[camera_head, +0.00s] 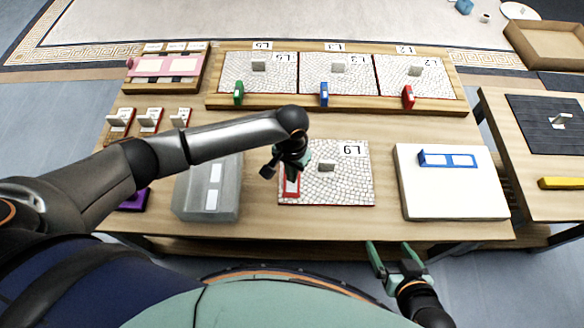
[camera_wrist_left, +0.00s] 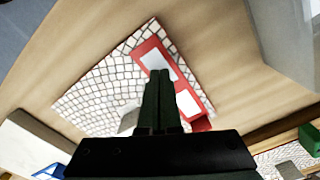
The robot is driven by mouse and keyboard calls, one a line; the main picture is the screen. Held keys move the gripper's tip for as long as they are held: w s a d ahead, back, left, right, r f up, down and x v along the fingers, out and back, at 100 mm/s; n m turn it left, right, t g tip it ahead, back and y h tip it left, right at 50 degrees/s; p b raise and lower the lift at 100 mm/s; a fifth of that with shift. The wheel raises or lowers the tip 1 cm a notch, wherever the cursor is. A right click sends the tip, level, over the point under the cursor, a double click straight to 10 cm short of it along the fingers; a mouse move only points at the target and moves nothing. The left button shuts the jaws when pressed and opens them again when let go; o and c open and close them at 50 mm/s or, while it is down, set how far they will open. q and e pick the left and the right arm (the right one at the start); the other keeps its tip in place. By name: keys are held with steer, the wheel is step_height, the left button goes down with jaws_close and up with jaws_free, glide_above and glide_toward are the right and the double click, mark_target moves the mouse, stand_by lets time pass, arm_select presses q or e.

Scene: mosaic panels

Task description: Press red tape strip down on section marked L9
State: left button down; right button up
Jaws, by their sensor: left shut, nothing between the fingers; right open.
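The section marked L9 (camera_head: 345,185) is a pale mosaic panel with a grey handle (camera_head: 327,167) near the middle of the table. The red tape strip (camera_head: 292,188), with white windows, lies along its left edge. In the left wrist view the strip (camera_wrist_left: 181,84) runs along one side of the panel (camera_wrist_left: 100,92). My left gripper (camera_head: 287,168) is shut and empty over the strip, hiding part of it; I cannot tell whether the fingertips touch it. My right gripper (camera_head: 390,250) is open and empty in front of the table's near edge.
A grey box (camera_head: 208,190) stands left of the panel, and a white board with a blue frame (camera_head: 450,195) to the right. Behind, a wooden tray (camera_head: 350,103) holds several panels with green, blue and red clips. A second table (camera_head: 530,200) is at right.

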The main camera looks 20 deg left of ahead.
steer(key=shift+d+f, duration=0.1)
steer(key=shift+d, duration=0.05)
arm_select(q)
steer(key=shift+f+b, duration=0.3)
steer(key=shift+f, duration=0.55)
arm_select(e)
steer(key=shift+f, duration=0.3)
stand_by(0.4)
arm_select(q)
steer(key=shift+r+p, duration=0.85)
steer(key=shift+p, duration=0.1)
step_height(320, 180, up, 2)
steer(key=shift+p, duration=1.2)
step_height(320, 180, up, 2)
steer(key=shift+p, duration=1.2)
step_height(320, 180, up, 2)
steer(key=p, duration=0.3)
steer(key=shift+r, duration=0.25)
arm_select(e)
step_height(320, 180, up, 7)
